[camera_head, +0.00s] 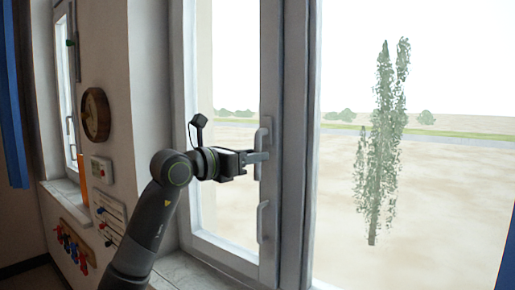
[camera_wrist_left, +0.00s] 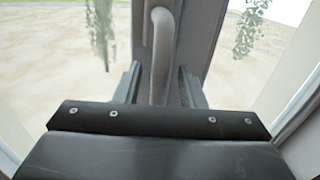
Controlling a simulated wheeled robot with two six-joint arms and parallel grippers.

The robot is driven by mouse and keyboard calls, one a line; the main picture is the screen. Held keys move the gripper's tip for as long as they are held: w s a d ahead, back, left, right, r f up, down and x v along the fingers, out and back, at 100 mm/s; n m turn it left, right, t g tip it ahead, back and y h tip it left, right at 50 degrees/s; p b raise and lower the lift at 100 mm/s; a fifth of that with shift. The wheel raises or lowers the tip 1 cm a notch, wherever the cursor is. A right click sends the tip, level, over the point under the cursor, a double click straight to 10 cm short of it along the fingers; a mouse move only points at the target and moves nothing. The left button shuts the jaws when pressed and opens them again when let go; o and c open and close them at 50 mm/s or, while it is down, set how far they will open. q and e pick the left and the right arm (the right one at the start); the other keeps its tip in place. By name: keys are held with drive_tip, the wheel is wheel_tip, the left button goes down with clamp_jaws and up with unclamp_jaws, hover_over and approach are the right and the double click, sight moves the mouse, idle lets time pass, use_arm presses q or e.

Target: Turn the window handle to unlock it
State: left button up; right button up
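A grey window handle (camera_head: 264,135) sits on the white frame post between the two panes, pointing roughly up and down. A second grey handle (camera_head: 263,222) is lower on the same post. My left gripper (camera_head: 257,157) is at the upper handle. In the left wrist view the handle (camera_wrist_left: 160,50) runs down between the two spread fingers of the left gripper (camera_wrist_left: 158,84), with a gap visible on each side. The handle's lower end is hidden behind the gripper body. My right gripper is not in view.
A sill (camera_head: 184,270) runs below the window. On the left wall are a round clock (camera_head: 96,114), a small white box (camera_head: 102,170), a panel (camera_head: 108,218) and a rack with coloured items (camera_head: 74,246). Another window (camera_head: 67,90) and a blue curtain (camera_head: 12,110) are farther left.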

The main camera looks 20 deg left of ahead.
use_arm(q)
drive_tip(key=shift+x, duration=1.05)
clamp_jaws()
